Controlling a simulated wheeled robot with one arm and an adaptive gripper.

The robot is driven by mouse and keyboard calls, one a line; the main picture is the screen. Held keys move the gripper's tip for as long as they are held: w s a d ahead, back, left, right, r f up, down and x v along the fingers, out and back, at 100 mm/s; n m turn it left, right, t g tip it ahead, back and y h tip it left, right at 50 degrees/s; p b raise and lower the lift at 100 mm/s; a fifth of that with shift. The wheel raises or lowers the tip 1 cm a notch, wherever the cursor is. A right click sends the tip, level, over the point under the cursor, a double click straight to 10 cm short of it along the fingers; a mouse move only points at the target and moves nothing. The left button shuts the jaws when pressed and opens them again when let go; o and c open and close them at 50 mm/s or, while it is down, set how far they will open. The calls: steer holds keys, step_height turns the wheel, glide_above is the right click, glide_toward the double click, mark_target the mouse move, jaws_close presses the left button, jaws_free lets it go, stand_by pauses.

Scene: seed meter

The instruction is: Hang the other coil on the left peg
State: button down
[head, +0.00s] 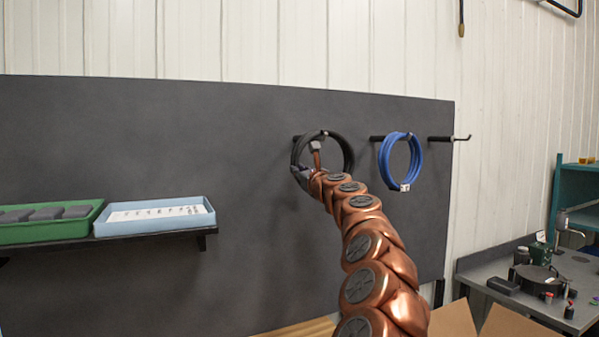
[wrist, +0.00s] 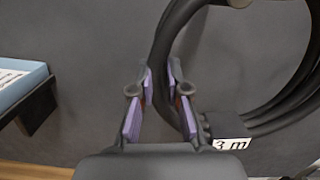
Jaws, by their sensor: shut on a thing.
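The black coil (head: 350,157) is upright against the dark panel, at the left peg (head: 297,138). The peg's base shows left of the coil and its tip shows near the coil's top, so the ring appears to be around the peg. I cannot tell whether the peg bears its weight. My gripper (head: 308,170) is shut on the coil's lower left side. In the wrist view the purple-padded fingers (wrist: 160,82) close around the black strands (wrist: 284,108), beside a white "3 m" tag (wrist: 231,144). The fingertips are partly hidden by the coil.
A blue coil (head: 385,160) hangs on the middle peg (head: 376,138). The right peg (head: 440,139) is bare. A shelf (head: 202,240) at left carries a green tray (head: 45,233) and a light blue tray (head: 160,225). A cluttered bench (head: 480,271) stands at lower right.

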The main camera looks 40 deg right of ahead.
steer(key=c, duration=1.1)
jaws_free()
steer(key=shift+s, duration=0.15)
steer(key=v, duration=0.4)
steer(key=shift+s+a+r, duration=0.2)
steer(key=shift+s+r, duration=0.1)
steer(key=shift+s, duration=0.1)
steer(key=shift+r+v, duration=0.2)
steer(key=shift+v, duration=1.05)
steer(key=shift+r+v, duration=0.2)
steer(key=shift+v, duration=1)
steer(key=shift+a, duration=0.1)
